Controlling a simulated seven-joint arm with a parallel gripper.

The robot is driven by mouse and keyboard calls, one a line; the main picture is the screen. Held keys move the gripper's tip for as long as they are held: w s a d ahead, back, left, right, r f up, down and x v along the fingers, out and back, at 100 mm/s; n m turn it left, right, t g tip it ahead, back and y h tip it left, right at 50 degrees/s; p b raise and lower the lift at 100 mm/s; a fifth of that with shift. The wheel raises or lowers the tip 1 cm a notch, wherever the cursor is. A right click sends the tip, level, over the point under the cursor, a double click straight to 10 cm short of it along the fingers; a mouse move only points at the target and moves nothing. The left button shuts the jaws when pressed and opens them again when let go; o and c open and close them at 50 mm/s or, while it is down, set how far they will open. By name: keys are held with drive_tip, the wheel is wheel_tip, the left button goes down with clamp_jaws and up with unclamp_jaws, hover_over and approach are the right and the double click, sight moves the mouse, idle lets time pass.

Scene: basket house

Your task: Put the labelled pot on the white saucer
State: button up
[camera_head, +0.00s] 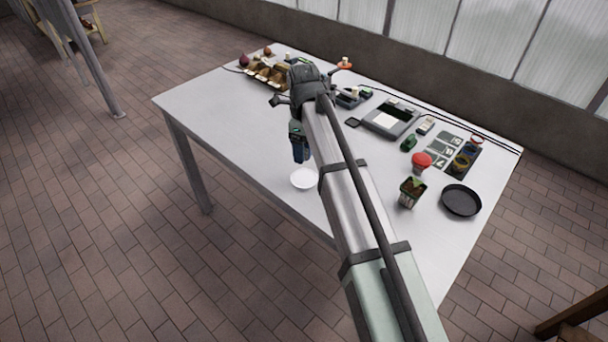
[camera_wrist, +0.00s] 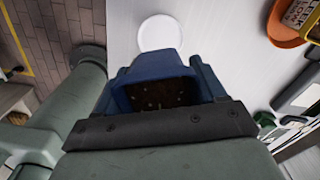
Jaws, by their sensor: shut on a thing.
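My gripper (camera_head: 298,136) is shut on a blue pot (camera_head: 301,152), which hangs below it in the head view. In the wrist view the blue pot (camera_wrist: 138,98) shows its dark soil between the fingers; no label shows clearly on it. The white saucer (camera_head: 304,179) lies empty on the table near its front edge, just below the held pot in the head view. A dark pot with a pale patch and green leaves (camera_head: 408,197) stands right of my arm.
A black round dish (camera_head: 461,201) and a red-topped pot (camera_head: 421,161) stand at the right of the table (camera_head: 215,115). A grey tray (camera_head: 392,118) and small items lie behind. Brown pots (camera_head: 275,75) fill the far left corner. The front left tabletop is clear.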

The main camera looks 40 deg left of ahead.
sight(304, 178)
drive_tip(key=shift+f, duration=4.7)
drive_tip(key=shift+f, duration=0.1)
drive_tip(key=o, duration=1.2)
wheel_tip(304, 178, up, 12)
drive_tip(key=shift+r, duration=0.1)
